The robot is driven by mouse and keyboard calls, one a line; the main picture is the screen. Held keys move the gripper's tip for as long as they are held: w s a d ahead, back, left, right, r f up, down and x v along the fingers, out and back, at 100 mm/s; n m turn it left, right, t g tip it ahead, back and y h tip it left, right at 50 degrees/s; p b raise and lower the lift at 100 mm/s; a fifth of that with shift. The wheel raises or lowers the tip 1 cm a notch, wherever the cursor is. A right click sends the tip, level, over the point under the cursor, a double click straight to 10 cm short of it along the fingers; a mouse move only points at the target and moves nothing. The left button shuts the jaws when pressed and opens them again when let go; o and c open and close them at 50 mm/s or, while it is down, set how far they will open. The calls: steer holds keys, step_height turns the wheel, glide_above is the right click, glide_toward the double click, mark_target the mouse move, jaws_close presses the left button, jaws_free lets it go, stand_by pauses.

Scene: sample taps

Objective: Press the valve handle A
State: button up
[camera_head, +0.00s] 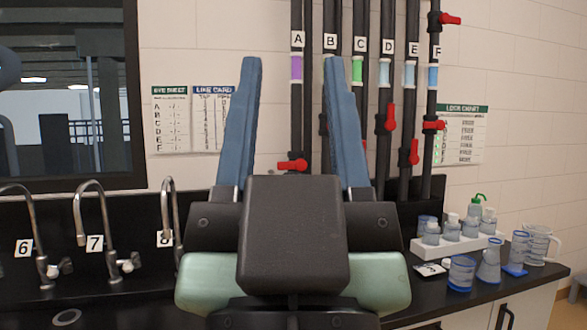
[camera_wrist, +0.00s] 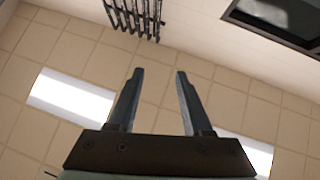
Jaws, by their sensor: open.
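Pipe A (camera_head: 296,110) is a dark vertical pipe with a white "A" label and a purple band, on the wall behind my gripper. Its red valve handle (camera_head: 292,166) sits low on the pipe, sticking out to the left, and shows between my fingers in the head view. My gripper (camera_head: 293,62) is open and empty, with blue fingers pointing up, one on each side of pipe A in the picture. I see no contact with the handle. The wrist view shows the open gripper (camera_wrist: 159,72) against ceiling tiles, with the pipes (camera_wrist: 135,16) at the top; no handle is clear there.
Pipes B to F stand close to the right of A; several carry red handles, such as this one on D (camera_head: 391,117). Taps 6, 7 (camera_head: 92,230) and 8 stand at left. Bottles and beakers (camera_head: 462,272) stand on the dark counter at right. A window (camera_head: 65,95) is at left.

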steer(key=shift+r, duration=0.2)
steer(key=c, duration=0.4)
step_height(320, 180, up, 2)
steer(key=p, duration=0.3)
steer(key=shift+r, duration=0.25)
jaws_close()
step_height(320, 180, up, 9)
steer(key=p, duration=0.9)
